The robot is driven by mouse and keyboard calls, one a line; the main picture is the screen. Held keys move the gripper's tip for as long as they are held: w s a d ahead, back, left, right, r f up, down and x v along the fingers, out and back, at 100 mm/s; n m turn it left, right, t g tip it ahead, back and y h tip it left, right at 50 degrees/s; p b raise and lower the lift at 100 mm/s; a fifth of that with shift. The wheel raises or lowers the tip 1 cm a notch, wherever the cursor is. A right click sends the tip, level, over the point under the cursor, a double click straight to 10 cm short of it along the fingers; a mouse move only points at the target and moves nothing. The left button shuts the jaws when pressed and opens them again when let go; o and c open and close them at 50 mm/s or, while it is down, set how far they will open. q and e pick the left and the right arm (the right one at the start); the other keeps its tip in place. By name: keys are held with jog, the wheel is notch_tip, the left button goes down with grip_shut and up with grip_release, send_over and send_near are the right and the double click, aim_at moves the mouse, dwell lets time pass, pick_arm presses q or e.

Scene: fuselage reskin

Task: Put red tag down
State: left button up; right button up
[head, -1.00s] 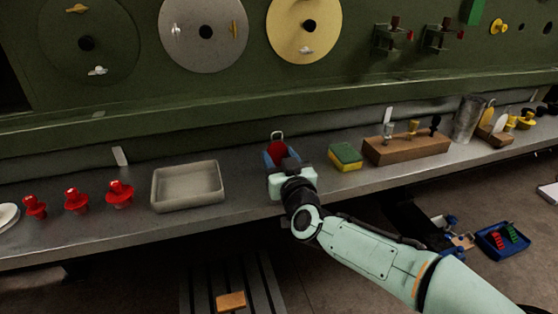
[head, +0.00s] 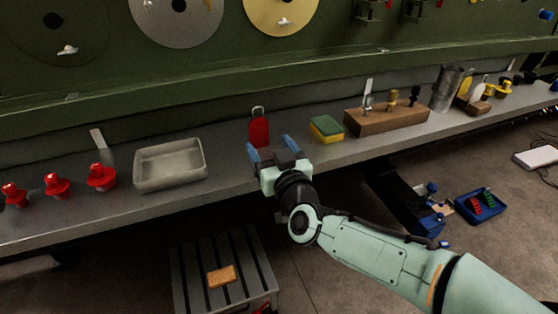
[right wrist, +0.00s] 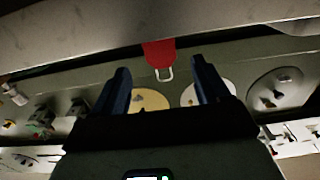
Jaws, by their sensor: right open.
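The red tag (head: 259,132) with a metal loop at its top is on the grey shelf (head: 225,178), between the shallow tray and the sponge. It also shows in the right wrist view (right wrist: 159,53), ahead of the fingers. My right gripper (head: 272,150) is open, its two blue fingers apart, just in front of the tag on the near side. No contact between fingers and tag is visible. In the right wrist view the open gripper (right wrist: 162,88) has nothing between its fingertips. My left gripper is not in view.
A shallow tray (head: 170,181) is left of the tag, with red plugs (head: 101,177) further left. A green and yellow sponge (head: 326,129) and a wooden block with tools (head: 385,121) stand to the right. Below the shelf is a slatted stool (head: 252,271).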

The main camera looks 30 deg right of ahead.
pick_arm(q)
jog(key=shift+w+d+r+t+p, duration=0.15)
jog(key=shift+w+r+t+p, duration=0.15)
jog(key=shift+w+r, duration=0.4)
pick_arm(e)
jog(key=v, duration=0.5)
jog(key=shift+s+a, duration=0.1)
jog(key=shift+s, duration=0.3)
